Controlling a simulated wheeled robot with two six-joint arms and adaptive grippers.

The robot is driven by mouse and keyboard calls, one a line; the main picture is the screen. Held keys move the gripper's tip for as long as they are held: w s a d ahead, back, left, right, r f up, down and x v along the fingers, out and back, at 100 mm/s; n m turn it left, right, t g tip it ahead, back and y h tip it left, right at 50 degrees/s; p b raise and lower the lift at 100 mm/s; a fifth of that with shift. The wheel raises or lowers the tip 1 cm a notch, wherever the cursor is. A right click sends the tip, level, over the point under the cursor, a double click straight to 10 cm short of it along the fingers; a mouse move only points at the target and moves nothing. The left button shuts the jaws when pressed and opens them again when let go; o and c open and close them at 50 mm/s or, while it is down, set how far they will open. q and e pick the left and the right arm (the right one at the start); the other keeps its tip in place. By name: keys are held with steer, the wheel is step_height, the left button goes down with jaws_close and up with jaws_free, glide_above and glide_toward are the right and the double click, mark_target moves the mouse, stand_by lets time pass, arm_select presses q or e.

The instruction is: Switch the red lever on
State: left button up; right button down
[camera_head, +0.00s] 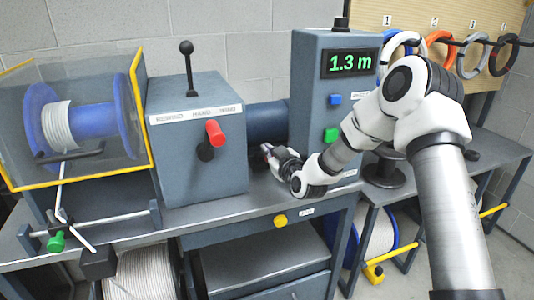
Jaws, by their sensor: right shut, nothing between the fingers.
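The red lever (214,133) has a red cylindrical grip on a dark mount on the front of a blue-grey box (180,170). The grip points out from the box and leans a little upward. My right gripper (266,149) is shut and empty. It is just right of the box, apart from the red lever, with its fingertips toward the left. My left gripper is not in view.
A black ball-topped lever (187,68) stands on the box. A display cabinet (312,110) reading 1.3 m, with blue and green buttons, is behind my right arm. A yellow-framed spool guard (140,110) stands left. The bench front (255,205) is clear.

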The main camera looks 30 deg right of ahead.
steer(key=shift+s+a+f, duration=0.15)
steer(key=shift+s+f, duration=0.15)
steer(key=shift+f, duration=0.15)
step_height(320, 180, up, 5)
steer(key=w+p, duration=0.2)
steer(key=p, duration=0.1)
steer(key=s+a+b, duration=0.1)
steer(key=s+a, duration=0.1)
steer(key=s, duration=0.8)
steer(key=shift+s+a+f, duration=0.15)
steer(key=shift+a+f, duration=0.05)
steer(key=shift+f, duration=0.1)
